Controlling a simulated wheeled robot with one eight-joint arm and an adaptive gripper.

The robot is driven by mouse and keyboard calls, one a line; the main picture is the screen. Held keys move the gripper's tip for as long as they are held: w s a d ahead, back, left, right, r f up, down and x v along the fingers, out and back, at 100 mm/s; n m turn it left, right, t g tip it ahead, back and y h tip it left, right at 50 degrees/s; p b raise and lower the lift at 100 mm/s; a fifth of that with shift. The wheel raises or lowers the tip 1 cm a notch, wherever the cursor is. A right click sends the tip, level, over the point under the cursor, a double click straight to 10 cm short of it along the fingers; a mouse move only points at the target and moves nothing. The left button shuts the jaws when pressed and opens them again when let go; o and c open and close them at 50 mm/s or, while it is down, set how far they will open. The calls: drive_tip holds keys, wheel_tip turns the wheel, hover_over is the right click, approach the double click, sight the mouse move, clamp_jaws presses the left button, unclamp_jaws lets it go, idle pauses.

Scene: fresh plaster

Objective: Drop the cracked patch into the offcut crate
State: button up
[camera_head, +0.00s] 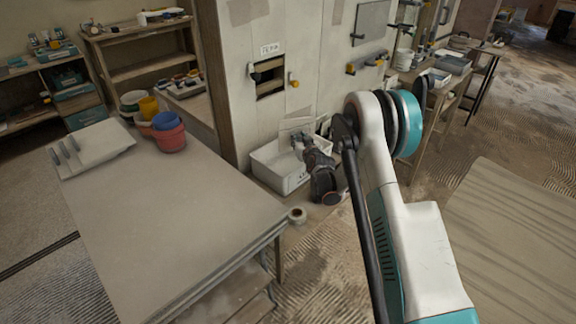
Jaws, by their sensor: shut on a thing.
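The patch shows above the crate's back part, close to the wall. Cracks on it are too small to make out. My gripper and wrist hide the right part of the crate, and I cannot tell whether the patch touches it.
A large pale table (165,215) fills the left front, with red tubs (168,135) at its far edge. A roll of tape (297,215) lies by its right corner. A wall opening (268,77) is above the crate. A workbench (440,95) stands at the back right.

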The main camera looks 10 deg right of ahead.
wheel_tip(320, 180, down, 6)
drive_tip(key=shift+r+b, duration=0.1)
drive_tip(key=shift+b, duration=1.1)
drive_tip(key=o, duration=1.1)
drive_tip(key=shift+c, duration=0.2)
drive_tip(key=shift+s, duration=0.1)
drive_tip(key=v, duration=1.1)
drive_tip(key=shift+s, duration=0.3)
drive_tip(key=shift+d+r, duration=0.1)
drive_tip(key=shift+r, duration=0.05)
